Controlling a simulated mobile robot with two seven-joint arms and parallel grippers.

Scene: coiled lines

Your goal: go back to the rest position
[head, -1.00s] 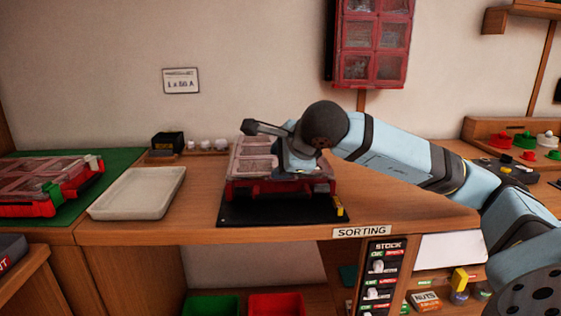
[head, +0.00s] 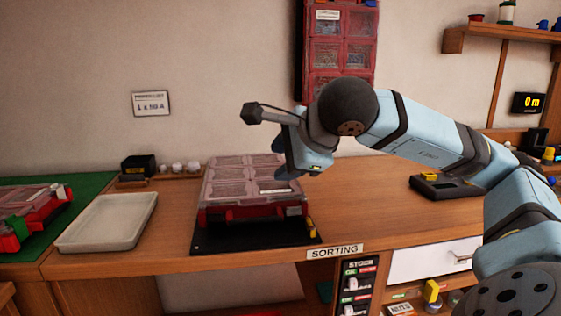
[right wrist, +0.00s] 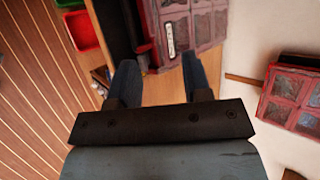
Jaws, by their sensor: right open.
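My right gripper (head: 284,168) is above the right back part of the red organizer case in the head view, its jaws partly hidden by the wrist. In the right wrist view its two fingers (right wrist: 160,78) stand apart with nothing between them. The red case (head: 250,212) has a clear compartmented lid, which looks closed, and lies on a black mat (head: 215,240) on the wooden bench. The case also shows beyond the fingers in the right wrist view (right wrist: 185,28). I cannot tell the exact gap between gripper and lid. My left gripper is out of view.
A white tray (head: 108,222) lies left of the mat. Another red case (head: 30,212) lies on a green mat at far left. A red compartment case (head: 340,55) hangs on the wall. A dark device (head: 447,186) sits on the bench at right, under my forearm. Bench between is clear.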

